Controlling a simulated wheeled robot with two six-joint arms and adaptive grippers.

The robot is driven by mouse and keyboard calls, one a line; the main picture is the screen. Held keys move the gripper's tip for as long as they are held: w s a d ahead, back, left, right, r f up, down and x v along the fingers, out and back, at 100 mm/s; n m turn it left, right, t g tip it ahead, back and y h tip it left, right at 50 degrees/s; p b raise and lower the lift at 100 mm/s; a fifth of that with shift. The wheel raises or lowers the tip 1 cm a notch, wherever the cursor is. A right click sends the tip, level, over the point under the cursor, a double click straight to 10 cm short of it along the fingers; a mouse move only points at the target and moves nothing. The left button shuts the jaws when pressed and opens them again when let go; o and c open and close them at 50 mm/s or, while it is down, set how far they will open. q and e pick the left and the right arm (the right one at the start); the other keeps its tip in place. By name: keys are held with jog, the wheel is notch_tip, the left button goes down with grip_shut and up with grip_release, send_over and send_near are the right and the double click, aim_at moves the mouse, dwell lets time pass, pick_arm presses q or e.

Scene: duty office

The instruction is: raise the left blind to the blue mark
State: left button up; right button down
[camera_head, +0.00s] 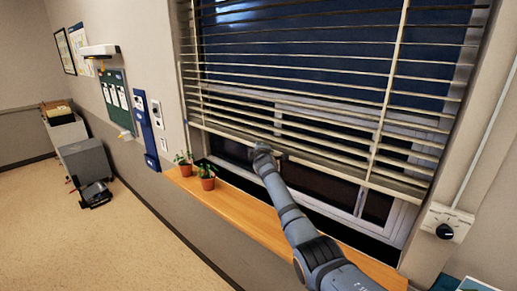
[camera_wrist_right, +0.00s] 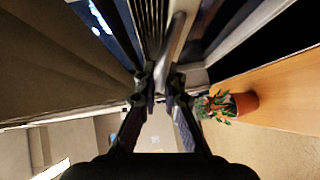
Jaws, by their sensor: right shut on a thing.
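A slatted blind (camera_head: 330,137) hangs over the window in the head view, partly raised, with dark glass showing below its bottom rail (camera_head: 345,172). Its lower slats lie close together. My right gripper (camera_head: 263,150) is at the lower edge of the blind, left of its middle. In the right wrist view the jaws (camera_wrist_right: 160,92) are closed on a pale bar that looks like the blind's bottom rail (camera_wrist_right: 176,35). The exact contact is dark and hard to see. I cannot make out a blue mark on the window frame. My left gripper is not in view.
A wooden sill (camera_head: 235,204) runs under the window with two potted plants (camera_head: 207,181) at its left end. One plant (camera_wrist_right: 236,104) is close to the right gripper. A control box with a knob (camera_head: 447,222) is on the right wall. A blue panel (camera_head: 144,130) hangs on the left wall.

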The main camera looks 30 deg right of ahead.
jog(key=c, duration=1.4)
grip_release()
jog(key=shift+c, duration=0.2)
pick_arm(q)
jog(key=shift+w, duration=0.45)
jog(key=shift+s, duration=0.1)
pick_arm(e)
jog(key=v, duration=1.2)
